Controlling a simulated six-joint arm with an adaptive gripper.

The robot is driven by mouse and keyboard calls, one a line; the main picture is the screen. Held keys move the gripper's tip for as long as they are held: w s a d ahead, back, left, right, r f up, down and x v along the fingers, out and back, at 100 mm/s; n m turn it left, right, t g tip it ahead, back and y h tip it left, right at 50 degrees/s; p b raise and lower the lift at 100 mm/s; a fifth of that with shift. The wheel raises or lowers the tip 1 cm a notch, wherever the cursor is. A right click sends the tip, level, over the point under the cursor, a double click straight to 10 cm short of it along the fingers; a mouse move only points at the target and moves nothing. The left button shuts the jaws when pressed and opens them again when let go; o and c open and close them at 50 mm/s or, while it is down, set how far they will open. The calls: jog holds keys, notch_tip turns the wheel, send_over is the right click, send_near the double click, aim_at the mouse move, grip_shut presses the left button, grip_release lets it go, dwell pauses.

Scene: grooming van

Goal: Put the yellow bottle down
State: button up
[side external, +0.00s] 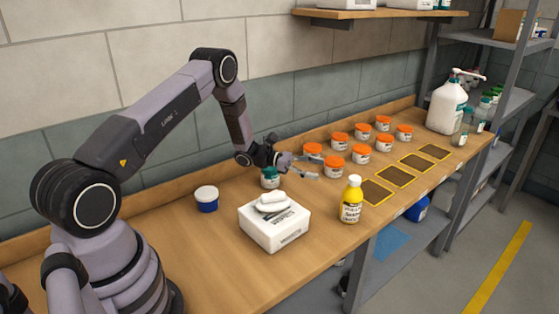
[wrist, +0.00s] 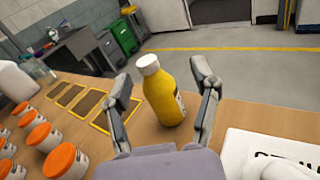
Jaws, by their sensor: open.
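The yellow bottle (side external: 351,201) has a white cap and a dark printed label. It stands upright on the wooden bench near the front edge, right of the white box. It also shows in the wrist view (wrist: 165,97), beyond and between my spread fingers. My gripper (side external: 312,167) is open and empty, a short way behind the bottle and apart from it in the side view. In the wrist view my gripper (wrist: 165,105) has one finger on each side of the bottle's outline, with no contact visible.
A white box (side external: 273,232) with white items on top stands left of the bottle. Several orange-lidded jars (side external: 334,168) stand behind it. Yellow-edged dark pads (side external: 376,192) lie to its right. A blue tub (side external: 206,204) and a green-lidded jar (side external: 270,181) are near my arm.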

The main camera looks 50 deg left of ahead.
jog(key=s+d+r+m+g+y, duration=0.2)
jog(key=s+d+r+m+g, duration=0.35)
jog(key=r, duration=0.45)
jog(key=s+d+r+m+g+y, duration=0.2)
jog(key=s+d+r+m+g, duration=0.15)
jog(key=s+r+m, duration=0.5)
jog(key=s+a+r+m+t+y, duration=0.2)
jog(key=s+r+m+y, duration=0.1)
jog(key=s, duration=0.8)
jog(key=s+a+r+m+t+y, duration=0.3)
jog(key=s+m+y, duration=0.3)
jog(key=s, duration=0.5)
jog(key=shift+s+a+r+m+y, duration=0.2)
jog(key=shift+r+m+y, duration=0.1)
jog(key=shift+r+y, duration=0.45)
